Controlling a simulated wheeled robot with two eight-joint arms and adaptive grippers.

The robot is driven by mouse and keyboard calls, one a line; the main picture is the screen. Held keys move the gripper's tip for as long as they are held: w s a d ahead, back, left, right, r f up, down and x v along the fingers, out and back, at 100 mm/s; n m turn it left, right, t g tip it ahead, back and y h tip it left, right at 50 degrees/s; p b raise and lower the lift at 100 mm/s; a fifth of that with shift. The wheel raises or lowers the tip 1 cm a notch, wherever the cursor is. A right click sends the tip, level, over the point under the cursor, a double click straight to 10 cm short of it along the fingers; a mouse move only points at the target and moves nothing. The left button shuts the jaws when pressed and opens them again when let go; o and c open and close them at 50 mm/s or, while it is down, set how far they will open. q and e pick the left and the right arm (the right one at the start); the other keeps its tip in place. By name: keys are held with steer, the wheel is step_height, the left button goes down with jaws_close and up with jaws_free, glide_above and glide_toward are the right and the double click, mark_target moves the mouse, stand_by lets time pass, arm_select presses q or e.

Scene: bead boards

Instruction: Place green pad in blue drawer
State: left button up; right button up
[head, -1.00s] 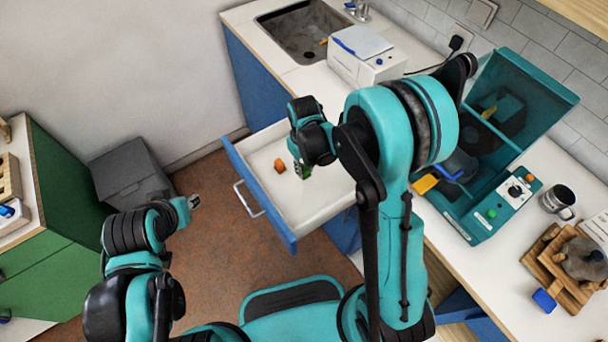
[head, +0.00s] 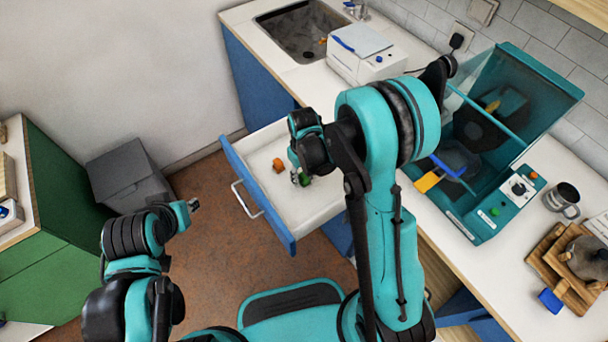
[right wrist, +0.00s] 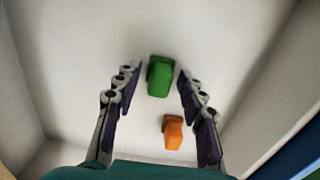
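The blue-fronted drawer (head: 262,215) is pulled out, with a white inside. The green pad (right wrist: 159,76) is inside the drawer, apparently on its floor, between the spread fingers of my right gripper (right wrist: 160,70). A gap shows on each side of the pad, so the gripper is open around it without gripping it. In the head view the pad (head: 305,179) is partly hidden by my right gripper (head: 299,178), which is low inside the drawer. My left gripper (head: 193,204) is away to the left, over the floor; its fingers are too small to read.
An orange pad (right wrist: 173,132) lies in the drawer near the green one. The drawer walls (head: 322,220) stand close around my right gripper. A teal machine (head: 490,205) with a raised clear lid is on the counter at right. A grey box (head: 130,175) stands on the floor.

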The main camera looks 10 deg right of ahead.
steer(key=shift+r, duration=0.1)
steer(key=shift+r+p, duration=0.35)
step_height(320, 180, up, 11)
steer(key=p, duration=0.5)
steer(key=s+d+r+m+t, duration=0.2)
steer(key=s+r+t, duration=0.1)
steer(key=s+r, duration=0.3)
steer(key=s+d+r+m+t, duration=0.2)
steer(key=s+r+t, duration=0.2)
steer(key=s+r, duration=0.3)
steer(key=shift+d+r, duration=0.3)
steer(key=shift+r, duration=0.2)
